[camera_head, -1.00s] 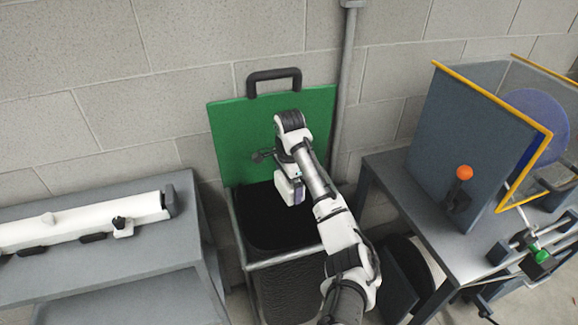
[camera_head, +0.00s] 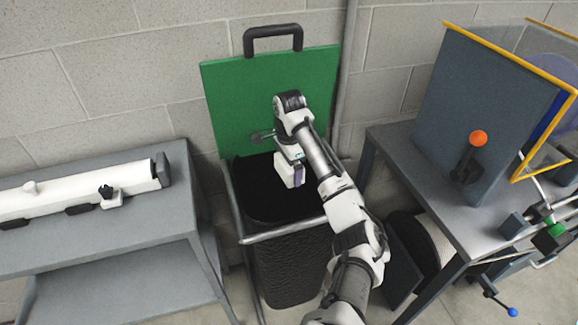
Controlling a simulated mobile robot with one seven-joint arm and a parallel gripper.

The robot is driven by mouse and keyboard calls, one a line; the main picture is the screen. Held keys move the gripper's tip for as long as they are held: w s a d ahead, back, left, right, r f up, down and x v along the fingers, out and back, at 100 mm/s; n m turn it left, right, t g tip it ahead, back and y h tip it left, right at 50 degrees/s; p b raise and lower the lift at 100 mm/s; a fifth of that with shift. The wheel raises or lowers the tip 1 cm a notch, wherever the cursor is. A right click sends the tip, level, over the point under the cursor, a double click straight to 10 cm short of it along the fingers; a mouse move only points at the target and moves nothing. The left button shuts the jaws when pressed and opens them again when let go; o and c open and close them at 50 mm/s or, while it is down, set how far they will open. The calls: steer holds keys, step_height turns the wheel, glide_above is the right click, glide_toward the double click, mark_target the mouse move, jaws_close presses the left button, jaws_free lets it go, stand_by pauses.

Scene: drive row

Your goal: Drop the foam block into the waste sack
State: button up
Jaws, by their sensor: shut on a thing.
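The waste sack (camera_head: 284,270) is black and hangs in a grey metal frame, with its mouth open upward. Its green lid (camera_head: 235,100) stands raised behind it, against the wall. My gripper (camera_head: 293,177) hangs over the mouth of the sack, below my bent wrist. It is shut on the foam block (camera_head: 299,175), of which only a small purple-grey part shows beside the white hand. The hand and arm hide the rest of the block. I cannot tell exactly how high the block is above the rim.
A grey bench (camera_head: 130,238) with a white beam-like fixture stands on the left. On the right is a machine table (camera_head: 395,155) with an upright grey panel (camera_head: 490,105) and an orange-knobbed lever (camera_head: 473,150). A vertical pipe (camera_head: 344,80) runs down the wall right of the lid.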

steer(key=shift+r, duration=0.1)
steer(key=o, duration=0.7)
step_height(320, 180, up, 14)
steer(key=shift+f+p, duration=0.1)
steer(key=shift+p, duration=0.6)
